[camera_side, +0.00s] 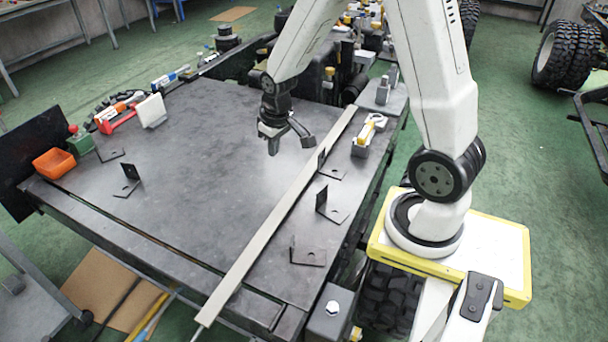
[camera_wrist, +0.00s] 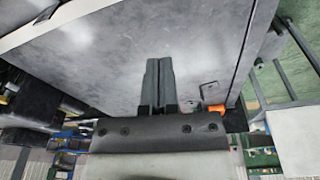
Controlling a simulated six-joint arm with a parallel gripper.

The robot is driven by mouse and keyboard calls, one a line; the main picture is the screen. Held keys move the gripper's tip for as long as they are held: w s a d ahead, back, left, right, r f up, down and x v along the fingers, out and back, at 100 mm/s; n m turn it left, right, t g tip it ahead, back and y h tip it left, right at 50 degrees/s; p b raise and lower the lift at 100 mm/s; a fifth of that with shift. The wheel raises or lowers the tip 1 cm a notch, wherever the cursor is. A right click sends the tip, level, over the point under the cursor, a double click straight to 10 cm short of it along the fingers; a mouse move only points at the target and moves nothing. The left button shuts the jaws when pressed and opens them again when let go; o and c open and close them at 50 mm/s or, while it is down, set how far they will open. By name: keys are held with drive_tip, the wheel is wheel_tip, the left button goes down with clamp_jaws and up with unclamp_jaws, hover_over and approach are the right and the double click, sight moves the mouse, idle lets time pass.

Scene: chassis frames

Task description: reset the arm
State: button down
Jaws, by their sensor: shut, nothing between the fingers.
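My gripper (camera_side: 287,138) hangs above the dark metal table (camera_side: 200,190), near its far right part, in the side view. In the wrist view my gripper (camera_wrist: 158,82) shows its two fingers together with nothing between them. The fingers point over the grey table surface (camera_wrist: 110,60). No object touches the gripper.
A long flat bar (camera_side: 275,218) lies along the table's right side. Several black angle brackets (camera_side: 331,208) stand near it. The table's middle is clear.

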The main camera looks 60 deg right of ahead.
drive_tip(key=s+a+r+n, duration=0.2)
drive_tip(key=s+a+r, duration=0.1)
drive_tip(key=s+a, duration=0.4)
drive_tip(key=a, duration=0.3)
drive_tip(key=shift+s+a+t, duration=0.2)
drive_tip(key=shift+s+t, duration=0.05)
drive_tip(key=shift+t, duration=0.15)
